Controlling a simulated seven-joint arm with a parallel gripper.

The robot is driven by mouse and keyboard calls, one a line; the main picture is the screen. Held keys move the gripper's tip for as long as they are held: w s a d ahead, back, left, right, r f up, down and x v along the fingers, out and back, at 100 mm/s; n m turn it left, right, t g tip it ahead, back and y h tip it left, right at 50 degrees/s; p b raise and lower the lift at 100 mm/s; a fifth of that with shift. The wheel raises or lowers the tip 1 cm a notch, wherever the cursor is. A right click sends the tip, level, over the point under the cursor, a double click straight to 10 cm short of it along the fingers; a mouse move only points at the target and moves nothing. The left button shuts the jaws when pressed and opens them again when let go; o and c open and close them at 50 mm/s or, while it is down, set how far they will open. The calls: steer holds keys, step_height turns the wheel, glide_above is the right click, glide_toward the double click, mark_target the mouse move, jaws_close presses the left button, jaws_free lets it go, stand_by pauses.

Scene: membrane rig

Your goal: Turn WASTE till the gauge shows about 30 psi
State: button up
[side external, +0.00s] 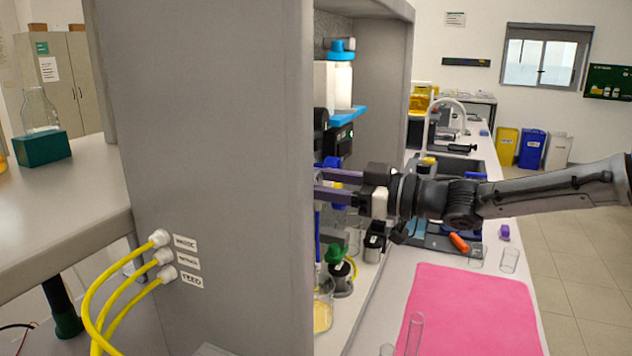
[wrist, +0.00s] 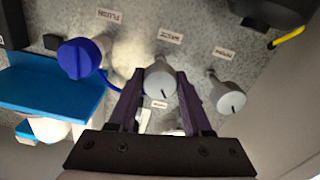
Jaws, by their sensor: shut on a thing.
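A grey knob (wrist: 160,84) with a dark pointer line sits between the two purple fingers of my gripper (wrist: 160,74) in the wrist view. The fingers are shut on its sides. The small label (wrist: 171,36) by it is upside down and blurred, and seems to read WASTE. In the side view my gripper (side external: 320,185) reaches left into the rig, and its fingertips and the knob are hidden behind the grey side panel (side external: 215,120). I cannot make out a gauge or a reading in either view.
Beside the held knob are a blue knob (wrist: 80,58) at left, labelled FLUSH, and another grey knob (wrist: 230,96) at right. A blue shelf (wrist: 50,88) lies left of my fingers. Yellow tubes (side external: 120,290) leave the side panel. A pink mat (side external: 470,310) covers the bench front.

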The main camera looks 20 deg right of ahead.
jaws_close()
steer(key=shift+n, duration=0.3)
steer(key=n, duration=0.3)
steer(key=shift+n, duration=1.9)
steer(key=shift+f, duration=0.1)
steer(key=o, duration=1)
jaws_free()
